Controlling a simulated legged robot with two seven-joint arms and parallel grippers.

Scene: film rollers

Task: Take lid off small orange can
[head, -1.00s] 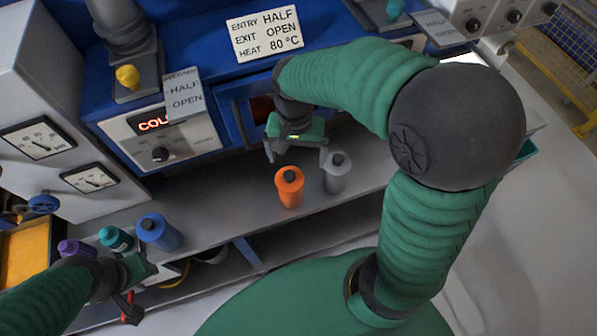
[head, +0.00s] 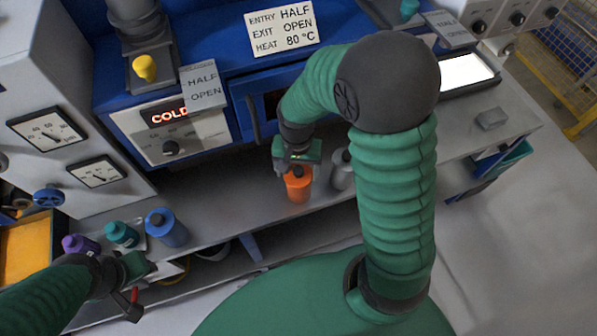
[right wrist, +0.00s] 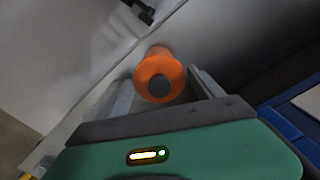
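The small orange can (head: 298,188) stands upright on the grey bench shelf, with a dark round lid (head: 297,171) on top. My right gripper (head: 297,172) is right over the can in the head view. In the right wrist view, the orange can (right wrist: 160,68) and its dark lid (right wrist: 159,86) lie between the two fingers of the right gripper (right wrist: 160,92), which are spread with gaps on both sides. My left gripper (head: 142,287) is at the lower left, away from the can; its fingers are too unclear to judge.
A grey can (head: 342,170) stands just right of the orange one. Blue (head: 166,228), teal (head: 122,235) and purple (head: 80,244) cans stand at the left. The blue machine (head: 225,75) with a COLD display rises behind. The shelf between the blue and orange cans is clear.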

